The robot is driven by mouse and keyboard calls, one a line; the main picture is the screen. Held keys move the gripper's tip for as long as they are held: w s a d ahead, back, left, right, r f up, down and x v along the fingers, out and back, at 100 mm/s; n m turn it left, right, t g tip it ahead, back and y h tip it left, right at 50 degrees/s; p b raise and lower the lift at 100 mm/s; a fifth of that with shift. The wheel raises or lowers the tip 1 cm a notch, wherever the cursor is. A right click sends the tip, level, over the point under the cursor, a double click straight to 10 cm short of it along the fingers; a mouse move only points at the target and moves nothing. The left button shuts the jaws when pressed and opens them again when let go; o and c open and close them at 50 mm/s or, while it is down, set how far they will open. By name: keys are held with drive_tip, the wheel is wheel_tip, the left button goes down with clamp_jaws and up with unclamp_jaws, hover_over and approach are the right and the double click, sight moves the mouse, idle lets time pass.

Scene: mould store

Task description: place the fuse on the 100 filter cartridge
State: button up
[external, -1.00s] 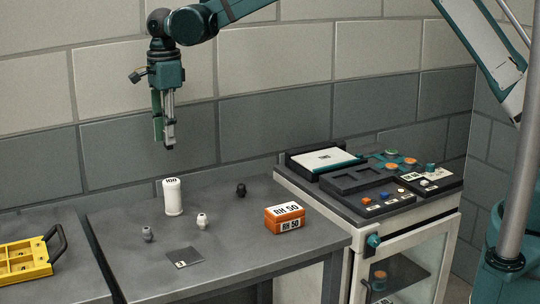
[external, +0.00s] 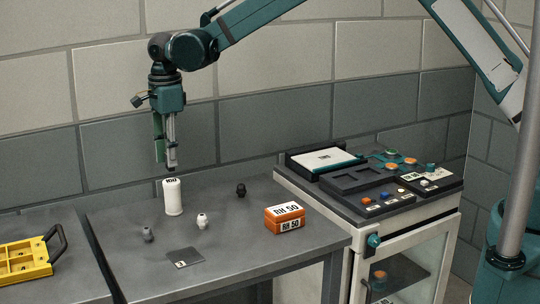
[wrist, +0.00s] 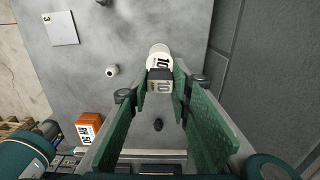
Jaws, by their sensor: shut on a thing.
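The 100 filter cartridge (external: 173,199) is a white upright cylinder on the grey table, with a "100" label near its top. It also shows in the wrist view (wrist: 161,54), just beyond the fingertips and partly hidden. My gripper (external: 170,168) points down a little above the cartridge's top, with a small gap. The fuse overlaps the cartridge in that view; contact is not clear there.
An orange RH 50 box (external: 285,217), a white knob (external: 202,221), a grey knob (external: 147,234), a black knob (external: 241,190) and a grey card (external: 184,258) lie around the cartridge. A yellow tray (external: 28,270) is at left. A cabinet with panels (external: 370,185) stands at right.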

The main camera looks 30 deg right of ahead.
drive_tip(key=shift+f, duration=1.65)
drive_tip(key=shift+f, duration=0.1)
drive_tip(key=o, duration=0.9)
drive_tip(key=shift+c, duration=0.2)
wheel_tip(320, 180, up, 12)
drive_tip(key=shift+r, duration=0.15)
